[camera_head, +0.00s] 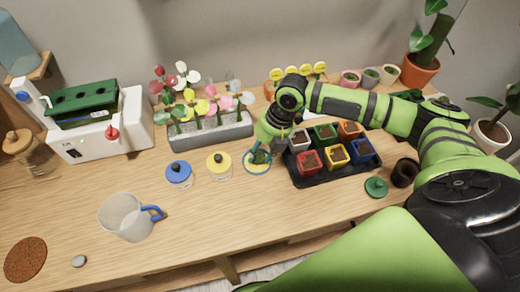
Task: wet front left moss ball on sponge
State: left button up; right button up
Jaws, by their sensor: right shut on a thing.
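My right gripper (262,150) points down at the middle of the table, shut on a small dark green thing (260,157) that looks like a moss ball. It is over or inside a round dish with a blue rim (246,169). The gripper covers much of the dish, so I cannot tell whether the ball touches what is in it, and I cannot make out a sponge. My left gripper is not in view.
Right of the gripper, a black tray (318,181) holds several coloured pots. Two jars, blue-lidded (179,174) and yellow-lidded (219,165), stand close on the left. A grey flower planter (210,134) is behind. The front middle is clear.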

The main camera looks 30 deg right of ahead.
aim_at(259, 153)
jog(key=shift+r+p, duration=3)
jog(key=shift+r, duration=0.3)
jog(key=shift+f, duration=0.1)
jog(key=shift+a, duration=0.15)
jog(key=shift+s+a+r+m+t+b, duration=0.1)
jog(key=shift+a+r+m+t+b, duration=0.15)
jog(key=shift+a+m+b, duration=0.35)
jog(key=s+a+r+m+h+b, duration=0.1)
jog(key=s+r+m+h+b, duration=0.1)
jog(key=m, duration=1)
jog(key=s+a+r+m+h+b, duration=0.2)
jog(key=s+r+m+h+b, duration=0.1)
jog(key=m, duration=1)
jog(key=shift+r+h+b, duration=0.55)
jog(key=shift+r+h, duration=0.2)
jog(key=shift+h, duration=0.25)
